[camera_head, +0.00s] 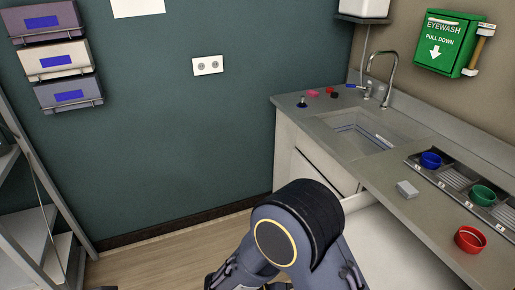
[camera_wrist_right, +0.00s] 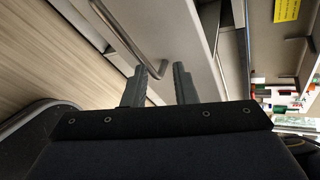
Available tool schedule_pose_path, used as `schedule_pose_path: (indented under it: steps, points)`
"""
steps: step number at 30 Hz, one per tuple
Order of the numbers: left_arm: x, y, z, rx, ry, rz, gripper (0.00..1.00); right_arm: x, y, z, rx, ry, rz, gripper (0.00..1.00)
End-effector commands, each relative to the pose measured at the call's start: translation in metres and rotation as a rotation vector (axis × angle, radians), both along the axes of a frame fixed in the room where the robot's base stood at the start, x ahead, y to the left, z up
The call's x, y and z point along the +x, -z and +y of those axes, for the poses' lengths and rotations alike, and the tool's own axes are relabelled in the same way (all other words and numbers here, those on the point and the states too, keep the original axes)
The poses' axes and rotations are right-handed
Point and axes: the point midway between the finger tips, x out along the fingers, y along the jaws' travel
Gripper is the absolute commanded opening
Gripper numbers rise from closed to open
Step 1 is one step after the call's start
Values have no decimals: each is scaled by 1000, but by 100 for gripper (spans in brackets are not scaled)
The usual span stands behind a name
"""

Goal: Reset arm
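In the right wrist view my right gripper (camera_wrist_right: 159,82) has its two grey fingers well apart. A bar handle (camera_wrist_right: 137,42) on a pale cabinet front lies beyond them, and its lower end shows in the gap between the fingers. I cannot tell how near it is, but nothing looks gripped. In the head view a dark blue arm link of mine with a yellow ring covers the bottom middle, in front of the counter's cabinet (camera_head: 318,163). No fingertips can be made out there. My left gripper is not in view.
The counter (camera_head: 350,165) runs along the right with a sink (camera_head: 365,130), a tap (camera_head: 385,75), a blue bowl (camera_head: 431,160), a green bowl (camera_head: 482,195), a red bowl (camera_head: 470,240) and a grey block (camera_head: 406,189). A metal rack (camera_head: 40,190) stands left. The wooden floor (camera_head: 170,255) between looks clear.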

Motion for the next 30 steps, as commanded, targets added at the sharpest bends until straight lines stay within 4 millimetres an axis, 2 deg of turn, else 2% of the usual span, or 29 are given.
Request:
schedule_pose_path:
  steps: [1,6,12,21,27,28,30]
  points:
    - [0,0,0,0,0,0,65,-3,-14,-14,100,138,-72,25]
    - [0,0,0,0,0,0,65,-22,-44,-45,371,607,-322,25]
    - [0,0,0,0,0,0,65,-48,-75,-70,610,1203,-619,25]
    - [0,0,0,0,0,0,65,-79,-119,-89,836,2162,-1028,25]
    - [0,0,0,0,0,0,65,-89,-143,-96,918,2719,-1190,25]
    - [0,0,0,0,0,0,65,-90,-146,-96,-911,-2734,1182,25]
    - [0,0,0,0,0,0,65,-92,-150,-97,-859,-2651,1118,25]
